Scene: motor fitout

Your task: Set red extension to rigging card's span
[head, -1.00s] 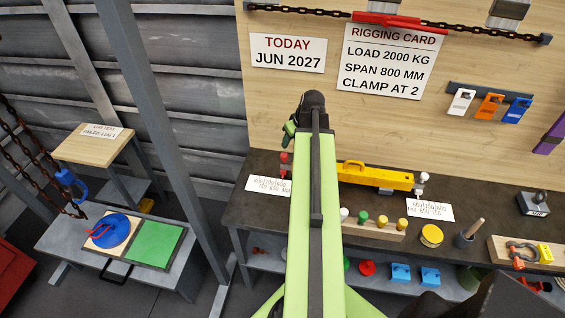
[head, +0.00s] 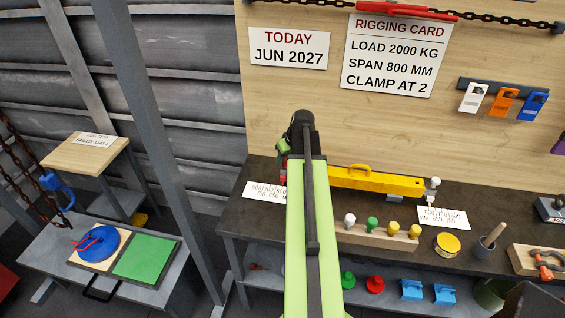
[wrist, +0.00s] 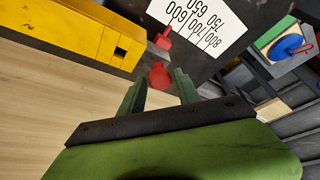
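The yellow spreader beam (head: 374,181) lies on the dark bench and has a handle on top. Its left end also shows in the wrist view (wrist: 85,32). The red extension (wrist: 163,38) is at that end beside a white scale card (wrist: 198,20), with marks reading 600 to 800. A round red knob (wrist: 159,75) shows between my fingers. My gripper (wrist: 158,84) is open, with a finger on each side of the knob and gaps visible. In the head view my arm hides much of this end. The rigging card (head: 398,55) reads span 800 MM.
A second scale card (head: 443,220) and a white knob (head: 435,183) are at the beam's right end. A side table (head: 190,268) stands at left.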

